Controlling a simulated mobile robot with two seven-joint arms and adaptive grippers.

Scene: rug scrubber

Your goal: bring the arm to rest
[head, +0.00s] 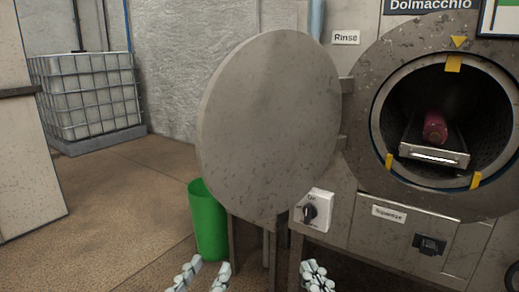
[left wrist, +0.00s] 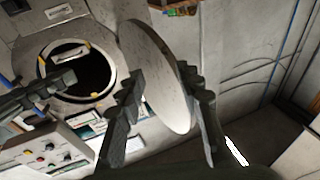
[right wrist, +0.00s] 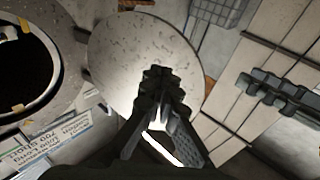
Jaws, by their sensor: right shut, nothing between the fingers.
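My left gripper (head: 202,275) is at the bottom of the head view, in front of the open machine door, with its two fingers apart and nothing between them. Its spread fingers also show in the left wrist view (left wrist: 163,95). My right gripper (head: 316,276) is at the bottom centre of the head view, below the switch box. In the right wrist view (right wrist: 160,82) its fingertips are together and empty. The two grippers are apart.
The round grey door (head: 270,125) stands open at the machine's left. A dark red roll (head: 434,127) lies on a metal tray (head: 435,155) inside the drum. A green bin (head: 207,225) stands behind the door. Open floor (head: 110,220) lies at left.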

